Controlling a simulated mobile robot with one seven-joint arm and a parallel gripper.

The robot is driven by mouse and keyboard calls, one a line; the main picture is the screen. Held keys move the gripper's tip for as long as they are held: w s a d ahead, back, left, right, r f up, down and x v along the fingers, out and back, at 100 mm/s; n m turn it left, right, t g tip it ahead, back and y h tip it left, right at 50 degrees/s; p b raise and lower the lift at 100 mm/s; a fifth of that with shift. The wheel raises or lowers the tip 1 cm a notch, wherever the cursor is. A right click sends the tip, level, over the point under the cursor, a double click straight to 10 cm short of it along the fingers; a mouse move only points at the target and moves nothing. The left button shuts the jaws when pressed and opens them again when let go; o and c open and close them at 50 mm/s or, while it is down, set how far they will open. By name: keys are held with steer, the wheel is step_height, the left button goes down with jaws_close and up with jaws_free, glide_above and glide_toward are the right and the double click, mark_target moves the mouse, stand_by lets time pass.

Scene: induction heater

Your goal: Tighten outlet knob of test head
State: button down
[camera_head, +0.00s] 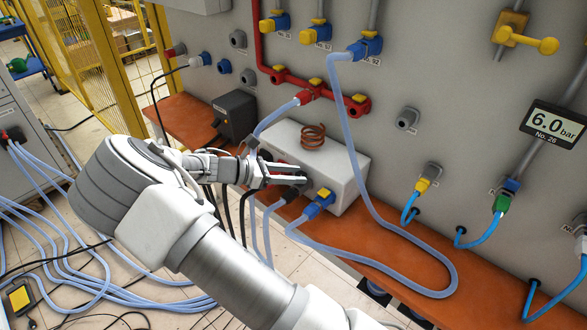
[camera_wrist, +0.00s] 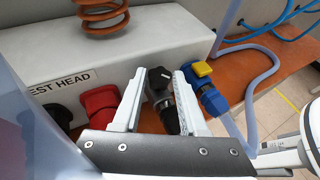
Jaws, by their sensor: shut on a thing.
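The test head (camera_head: 345,168) is a white box with a copper coil (camera_head: 313,136) on top, standing on the orange-brown ledge. Its partly cut-off label shows in the wrist view (camera_wrist: 58,82). On its front are a red fitting (camera_wrist: 103,105), a grey fitting with a black knob (camera_wrist: 158,82), and a blue fitting (camera_wrist: 214,98) with a yellow knob (camera_wrist: 202,69). No label marks which is the outlet. My gripper (camera_wrist: 163,75) has its fingers either side of the black knob, shut on it; it also shows in the head view (camera_head: 303,174). The knob's lower part is partly hidden.
Pale blue hoses (camera_head: 399,229) loop close beside the test head. A dark box (camera_head: 235,115) stands on the ledge (camera_head: 385,255) to its left. The grey wall panel behind carries several fittings and a gauge (camera_head: 554,124) reading 6.0 bar. Cables hang below my gripper.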

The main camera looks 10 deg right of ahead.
steer(key=shift+m+g, duration=0.4)
steer(key=shift+c, duration=2.2)
jaws_free()
steer(key=shift+n+t, duration=0.3)
